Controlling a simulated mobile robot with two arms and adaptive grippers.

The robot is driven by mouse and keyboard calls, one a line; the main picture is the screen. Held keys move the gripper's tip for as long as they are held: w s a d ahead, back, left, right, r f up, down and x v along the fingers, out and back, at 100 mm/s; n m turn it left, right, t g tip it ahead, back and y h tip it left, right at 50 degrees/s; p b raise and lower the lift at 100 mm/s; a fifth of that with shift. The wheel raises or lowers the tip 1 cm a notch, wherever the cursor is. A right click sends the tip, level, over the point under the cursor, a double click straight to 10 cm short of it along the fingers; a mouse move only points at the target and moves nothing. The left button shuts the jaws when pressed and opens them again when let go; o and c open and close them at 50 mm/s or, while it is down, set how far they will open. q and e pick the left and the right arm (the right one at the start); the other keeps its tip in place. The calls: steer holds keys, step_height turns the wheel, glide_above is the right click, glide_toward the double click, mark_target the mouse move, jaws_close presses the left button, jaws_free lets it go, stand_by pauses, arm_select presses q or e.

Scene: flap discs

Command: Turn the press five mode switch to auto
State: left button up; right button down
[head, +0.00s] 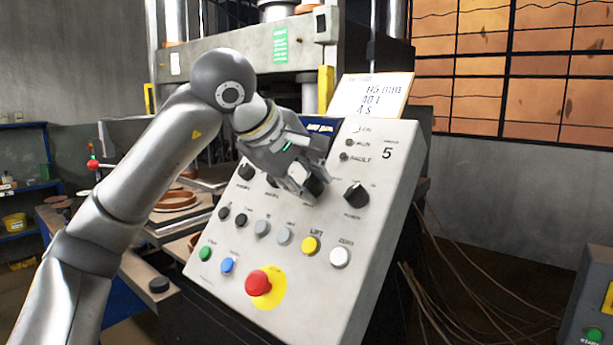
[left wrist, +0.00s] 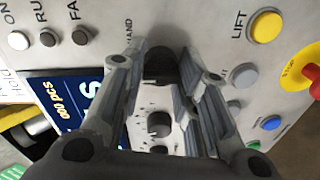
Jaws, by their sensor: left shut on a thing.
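The press five control panel (head: 375,245) is a tilted light-grey board marked with a large 5. My left gripper (head: 308,188) reaches over its upper middle, with its fingers around a dark rotary knob. In the left wrist view, the gripper (left wrist: 168,68) is shut on this black mode switch (left wrist: 161,64), one finger on each side. The label HAND stands beside it there; an AUTO label and the knob's pointer cannot be read. My right gripper is not in view.
Another black knob (head: 356,195) sits to the right. A yellow button (head: 310,245), a white button (head: 340,257) and a red emergency stop (head: 258,283) lie below. A display (left wrist: 65,110) is close by. Loose cables hang right of the panel.

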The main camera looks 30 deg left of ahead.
arm_select(q)
steer(key=o, duration=1)
steer(key=shift+s+r, duration=0.1)
steer(key=shift+r, duration=0.1)
steer(key=v, duration=1.1)
steer(key=shift+s+r, duration=0.1)
steer(key=shift+s, duration=0.2)
